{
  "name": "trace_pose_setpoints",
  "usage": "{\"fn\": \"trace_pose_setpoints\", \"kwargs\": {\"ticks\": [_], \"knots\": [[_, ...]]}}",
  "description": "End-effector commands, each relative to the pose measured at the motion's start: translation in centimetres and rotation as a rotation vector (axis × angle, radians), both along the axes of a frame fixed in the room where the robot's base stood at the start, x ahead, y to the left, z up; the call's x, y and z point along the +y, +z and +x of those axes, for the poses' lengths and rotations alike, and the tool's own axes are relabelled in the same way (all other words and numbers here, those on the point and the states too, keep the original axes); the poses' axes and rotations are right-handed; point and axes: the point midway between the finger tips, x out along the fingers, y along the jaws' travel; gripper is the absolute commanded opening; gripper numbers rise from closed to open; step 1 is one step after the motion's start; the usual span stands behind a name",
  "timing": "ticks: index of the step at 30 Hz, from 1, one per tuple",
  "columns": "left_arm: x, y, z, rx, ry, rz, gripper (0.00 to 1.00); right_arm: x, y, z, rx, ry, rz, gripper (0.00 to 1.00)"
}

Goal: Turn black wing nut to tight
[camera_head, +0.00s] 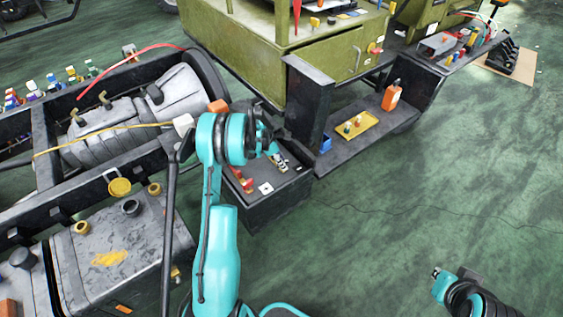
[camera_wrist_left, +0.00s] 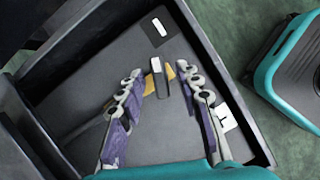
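In the left wrist view, a small dark upright piece (camera_wrist_left: 161,84) with a pale end stands by a yellow part (camera_wrist_left: 150,82); it looks like the black wing nut, but its shape is not clear. My left gripper (camera_wrist_left: 160,73) has its two fingers spread on either side of this piece, with visible gaps. In the head view my left gripper (camera_head: 279,161) is over the black box (camera_head: 285,202), and my arm hides much of that spot. My right gripper is not visible; only part of a teal and black arm shows at the lower right.
A red part (camera_head: 246,184) and a white square label (camera_head: 266,188) are on the black box. A black shelf to the right holds a yellow tray (camera_head: 344,136) and an orange bottle (camera_head: 391,96). A grey tank (camera_head: 110,250) is at left. The green floor at right is mostly clear.

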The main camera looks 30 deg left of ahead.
Motion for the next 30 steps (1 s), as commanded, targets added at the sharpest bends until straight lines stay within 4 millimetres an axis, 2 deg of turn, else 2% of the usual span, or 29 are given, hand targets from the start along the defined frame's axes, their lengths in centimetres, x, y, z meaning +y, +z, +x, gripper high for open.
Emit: {"fn": "trace_pose_setpoints", "kwargs": {"ticks": [2, 5, 6, 7, 20, 30], "knots": [[0.0, 0.04, 0.0, 0.0, 0.0, 0.0, 0.34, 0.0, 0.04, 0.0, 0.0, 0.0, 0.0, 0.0], [0.0, 0.05, 0.0, 0.0, 0.0, 0.0, 0.13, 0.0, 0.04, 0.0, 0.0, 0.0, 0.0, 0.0], [0.0, 0.05, 0.0, 0.0, 0.0, 0.0, 0.03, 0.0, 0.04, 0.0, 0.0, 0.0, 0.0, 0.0], [0.0, 0.05, 0.0, 0.0, 0.0, 0.0, 0.0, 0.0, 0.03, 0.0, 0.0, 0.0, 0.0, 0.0], [0.04, 0.06, 0.06, 0.0, -0.043, 0.0, 0.0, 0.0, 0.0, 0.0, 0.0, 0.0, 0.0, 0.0], [0.11, 0.04, 0.22, 0.0, -0.27, -0.001, 0.0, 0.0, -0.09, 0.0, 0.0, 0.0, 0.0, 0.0]]}}
